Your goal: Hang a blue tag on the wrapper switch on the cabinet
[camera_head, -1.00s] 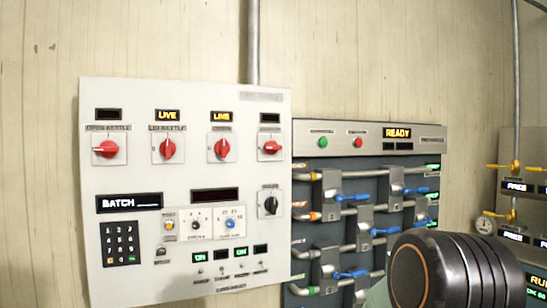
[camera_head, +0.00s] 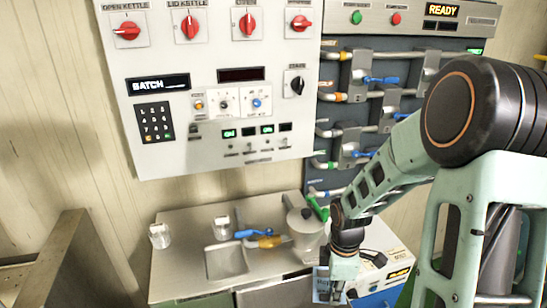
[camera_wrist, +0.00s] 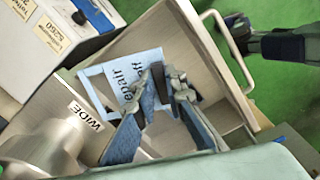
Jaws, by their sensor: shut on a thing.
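A light blue tag with black lettering (camera_wrist: 125,75) is at the tips of my gripper (camera_wrist: 155,82), which is shut on it, over an open metal drawer (camera_wrist: 200,45). In the head view the tag (camera_head: 321,284) and my gripper (camera_head: 338,285) are low at the bottom, in front of the steel counter. The white control cabinet (camera_head: 215,90) on the wall has a row of red rotary switches (camera_head: 190,27) and a black rotary switch (camera_head: 296,86). Their labels are too blurred to tell which is the wrapper switch. My gripper is well below and apart from them.
The steel counter (camera_head: 185,270) holds clear jars (camera_head: 159,235), a blue-handled valve (camera_head: 262,236) and a metal vessel (camera_head: 303,225). A white box (camera_wrist: 50,35) stands beside the drawer. A pipe panel (camera_head: 400,75) with blue handles is right of the cabinet.

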